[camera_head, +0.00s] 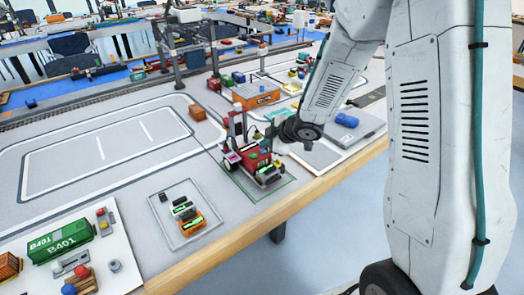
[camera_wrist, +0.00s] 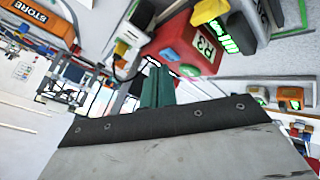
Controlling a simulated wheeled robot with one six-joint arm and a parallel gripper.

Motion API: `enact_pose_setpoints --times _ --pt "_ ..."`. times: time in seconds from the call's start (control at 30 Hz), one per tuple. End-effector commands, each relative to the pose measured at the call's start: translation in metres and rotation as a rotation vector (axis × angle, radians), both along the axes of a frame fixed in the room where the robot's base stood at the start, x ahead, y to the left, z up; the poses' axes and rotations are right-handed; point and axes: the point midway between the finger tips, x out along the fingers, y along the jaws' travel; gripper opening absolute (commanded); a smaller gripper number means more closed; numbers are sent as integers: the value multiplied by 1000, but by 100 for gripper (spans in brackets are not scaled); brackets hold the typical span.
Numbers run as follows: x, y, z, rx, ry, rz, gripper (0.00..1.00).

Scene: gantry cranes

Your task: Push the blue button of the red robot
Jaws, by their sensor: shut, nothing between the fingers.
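The red robot (camera_head: 252,160) stands on the white table, inside a green-outlined square near the front edge. Its red body with the mark R3 shows in the wrist view (camera_wrist: 190,42), just beyond my fingers. My gripper (camera_wrist: 158,88) has its green fingers together, with nothing between them. In the head view my arm reaches in from the right, and its end is close beside the red robot's right side. I cannot tell whether the fingertips touch the red robot.
A green B401 container (camera_head: 62,241) stands at front left. A grey pad with a blue block (camera_head: 347,121) lies right of my wrist. An orange box (camera_head: 256,95) stands behind.

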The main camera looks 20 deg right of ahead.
Motion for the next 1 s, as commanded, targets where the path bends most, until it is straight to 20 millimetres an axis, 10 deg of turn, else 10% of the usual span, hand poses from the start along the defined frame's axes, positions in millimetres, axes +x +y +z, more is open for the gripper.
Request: enact_pose_setpoints --times 1.0 --pt "1 0 61 0 -3 1 0"
